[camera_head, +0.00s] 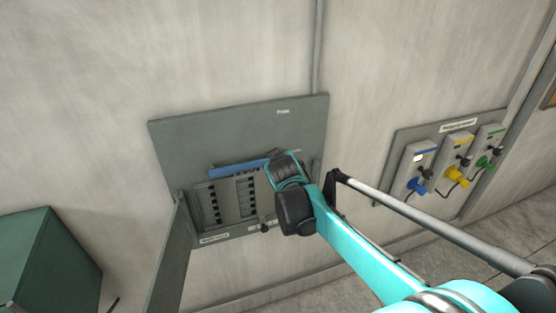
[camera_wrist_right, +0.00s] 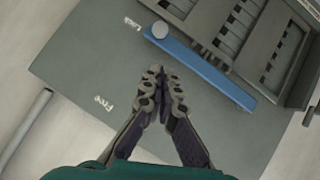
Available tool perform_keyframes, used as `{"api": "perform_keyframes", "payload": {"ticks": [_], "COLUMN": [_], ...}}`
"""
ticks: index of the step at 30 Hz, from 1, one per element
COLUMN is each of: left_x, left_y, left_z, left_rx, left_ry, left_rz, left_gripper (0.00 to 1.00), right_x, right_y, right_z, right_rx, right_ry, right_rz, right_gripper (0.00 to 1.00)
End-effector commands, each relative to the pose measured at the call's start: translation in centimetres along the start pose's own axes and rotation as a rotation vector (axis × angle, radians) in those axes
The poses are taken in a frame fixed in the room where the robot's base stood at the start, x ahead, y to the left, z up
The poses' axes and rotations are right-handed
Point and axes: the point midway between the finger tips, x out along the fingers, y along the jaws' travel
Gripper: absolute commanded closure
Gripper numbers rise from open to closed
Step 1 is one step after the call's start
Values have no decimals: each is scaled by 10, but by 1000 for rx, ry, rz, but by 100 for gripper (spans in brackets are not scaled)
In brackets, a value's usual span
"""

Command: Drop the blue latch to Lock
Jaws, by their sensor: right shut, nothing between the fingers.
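The blue latch (camera_head: 237,168) is a long flat bar lying across the grey panel, just above the breaker rows. In the right wrist view the blue latch (camera_wrist_right: 205,70) runs along the edge of the breaker block, with a round grey knob (camera_wrist_right: 160,30) at one end beside the word "Lock" (camera_wrist_right: 133,23). The word "Free" (camera_wrist_right: 103,102) is printed farther off on the bare plate. My right gripper (camera_wrist_right: 163,78) is shut and empty, its tips over the plate and apart from the bar in the picture. In the head view my right arm covers the knob end. My left gripper is out of view.
The breaker block (camera_head: 228,203) sits below the latch, with an open door (camera_head: 173,257) at its left. A wall board with blue, yellow and green connectors (camera_head: 455,168) is at the right. A green box (camera_head: 45,258) stands at the lower left.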

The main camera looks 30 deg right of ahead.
Motion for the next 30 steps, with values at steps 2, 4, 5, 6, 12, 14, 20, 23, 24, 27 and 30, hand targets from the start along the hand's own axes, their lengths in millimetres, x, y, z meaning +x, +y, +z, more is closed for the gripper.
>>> {"api": "perform_keyframes", "payload": {"ticks": [2,4,5,6,12,14,20,23,24,27,30], "left_x": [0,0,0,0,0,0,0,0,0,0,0], "left_y": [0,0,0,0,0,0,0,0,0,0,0], "left_z": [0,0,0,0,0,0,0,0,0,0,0], "left_rx": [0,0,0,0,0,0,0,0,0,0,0], "left_ry": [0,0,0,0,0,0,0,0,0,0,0], "left_rz": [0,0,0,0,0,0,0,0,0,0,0], "left_gripper": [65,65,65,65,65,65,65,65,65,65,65], "right_x": [-11,-18,-20,-22,-26,-26,-26,-26,-26,-26,-26], "right_y": [-1,-1,-1,-1,-1,-1,-1,-1,-1,-1,-1], "right_z": [0,0,0,0,0,0,0,0,0,0,0], "right_rx": [0,0,0,0,0,0,0,0,0,0,0], "right_ry": [0,0,0,0,0,0,0,0,0,0,0], "right_rz": [0,0,-1,-1,0,0,0,0,0,0,0], "right_gripper": [100,100,100,100,100,100,100,100,100,100,100]}}
